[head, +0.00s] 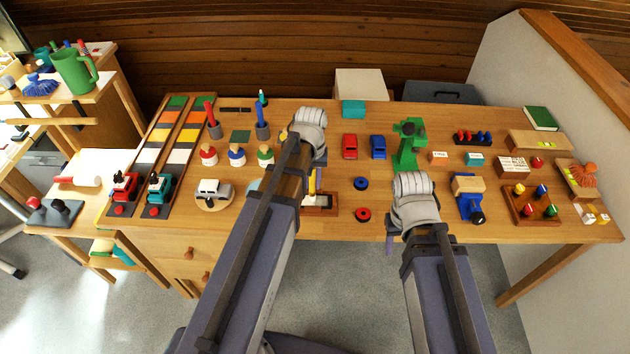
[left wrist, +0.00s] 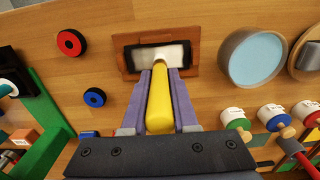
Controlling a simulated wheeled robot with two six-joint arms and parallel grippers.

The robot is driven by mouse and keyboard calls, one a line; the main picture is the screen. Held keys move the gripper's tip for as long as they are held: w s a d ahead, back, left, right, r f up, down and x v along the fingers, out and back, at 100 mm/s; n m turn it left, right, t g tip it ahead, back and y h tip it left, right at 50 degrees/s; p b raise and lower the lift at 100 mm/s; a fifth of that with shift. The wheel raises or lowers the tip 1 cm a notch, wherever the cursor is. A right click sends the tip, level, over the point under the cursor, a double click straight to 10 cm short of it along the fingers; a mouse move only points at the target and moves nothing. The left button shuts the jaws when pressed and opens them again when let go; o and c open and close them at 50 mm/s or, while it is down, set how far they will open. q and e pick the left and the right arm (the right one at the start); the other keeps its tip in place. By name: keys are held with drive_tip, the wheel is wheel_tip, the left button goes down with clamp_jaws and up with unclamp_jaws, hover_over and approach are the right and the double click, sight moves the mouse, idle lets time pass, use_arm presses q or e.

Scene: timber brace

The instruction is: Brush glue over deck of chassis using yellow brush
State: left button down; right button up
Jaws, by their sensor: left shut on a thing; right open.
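My left gripper (left wrist: 161,75) is shut on the yellow brush (left wrist: 160,105), which also shows below my wrist in the head view (head: 312,182). The brush's pale tip is over the chassis (left wrist: 197,58), a brown wooden frame with a dark inner border. Its deck carries a whitish patch (left wrist: 172,51) at the brush tip; I cannot tell whether the tip touches it. In the head view the chassis (head: 331,208) lies near the table's front edge, partly hidden by my left arm. My right gripper (head: 397,238) is open at the front edge, its fingers partly hidden.
A round dish with a light blue inside (left wrist: 252,56) stands beside the chassis. A blue-ringed wheel (head: 361,184) and a red-ringed wheel (head: 363,214) lie to its right. Peg figures (head: 237,156), toy cars (head: 350,147) and a green stand (head: 408,146) are farther back.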

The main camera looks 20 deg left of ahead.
use_arm(q)
drive_tip(key=shift+s+a, duration=0.3)
drive_tip(key=shift+a, duration=0.6)
drive_tip(key=shift+s+a, duration=0.25)
drive_tip(key=shift+a, duration=0.65)
drive_tip(key=shift+w+d+f, duration=0.1)
drive_tip(key=shift+w+d, duration=0.2)
drive_tip(key=shift+d, duration=0.7)
drive_tip(key=shift+w+d, duration=0.25)
drive_tip(key=shift+d, duration=0.75)
drive_tip(key=shift+d, duration=0.1)
drive_tip(key=shift+w+d, duration=0.3)
drive_tip(key=shift+d, duration=0.65)
drive_tip(key=shift+w+d, duration=0.3)
drive_tip(key=shift+d, duration=0.6)
drive_tip(key=shift+a, duration=0.1)
drive_tip(key=shift+s+a, duration=0.3)
drive_tip(key=shift+a, duration=0.7)
drive_tip(key=shift+s+a, duration=0.3)
drive_tip(key=shift+a, duration=0.65)
drive_tip(key=shift+a, duration=0.1)
